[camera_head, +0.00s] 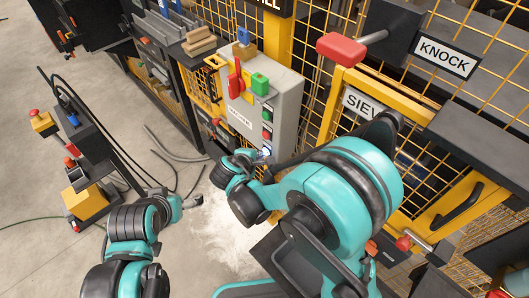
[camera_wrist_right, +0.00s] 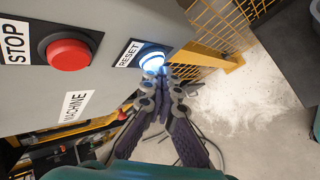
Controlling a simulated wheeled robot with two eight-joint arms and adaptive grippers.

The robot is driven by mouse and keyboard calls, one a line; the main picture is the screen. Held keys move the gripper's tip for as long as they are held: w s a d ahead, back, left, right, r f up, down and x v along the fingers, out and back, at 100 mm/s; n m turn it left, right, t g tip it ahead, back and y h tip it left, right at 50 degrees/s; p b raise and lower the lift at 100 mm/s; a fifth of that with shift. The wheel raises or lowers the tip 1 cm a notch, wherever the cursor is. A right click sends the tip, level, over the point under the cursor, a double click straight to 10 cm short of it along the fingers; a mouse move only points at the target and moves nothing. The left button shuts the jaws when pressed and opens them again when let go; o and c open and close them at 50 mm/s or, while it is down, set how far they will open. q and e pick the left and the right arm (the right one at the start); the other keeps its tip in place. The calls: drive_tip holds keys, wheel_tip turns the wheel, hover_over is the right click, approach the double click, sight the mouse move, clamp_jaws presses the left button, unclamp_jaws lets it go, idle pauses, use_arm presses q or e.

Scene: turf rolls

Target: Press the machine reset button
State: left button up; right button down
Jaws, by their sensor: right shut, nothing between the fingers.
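The reset button (camera_wrist_right: 152,61) glows blue-white on a grey control box (camera_wrist_right: 110,90), beside a RESET label (camera_wrist_right: 130,53). In the head view the box (camera_head: 288,100) stands at the fence, its lit button (camera_head: 265,151) low on the front. My right gripper (camera_wrist_right: 165,76) is shut and empty. Its fingertips are right at the button's lower right edge; whether they touch it I cannot tell. In the head view the right gripper (camera_head: 261,158) is at the box's lower front. My left gripper (camera_head: 191,201) is low at the left, away from the box; its fingers are too small to read.
A red stop button (camera_wrist_right: 68,54) with a STOP label sits left of the reset button. A yellow mesh fence (camera_head: 312,50) stands behind. White powder (camera_head: 225,232) and loose cables cover part of the floor.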

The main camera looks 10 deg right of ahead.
idle(0.6)
drive_tip(key=shift+s+a, duration=0.45)
drive_tip(key=shift+a, duration=0.1)
drive_tip(key=s+a, duration=0.1)
drive_tip(key=a, duration=0.1)
drive_tip(key=s+a, duration=0.2)
drive_tip(key=shift+a+b, duration=0.1)
drive_tip(key=shift+b, duration=0.2)
idle(0.5)
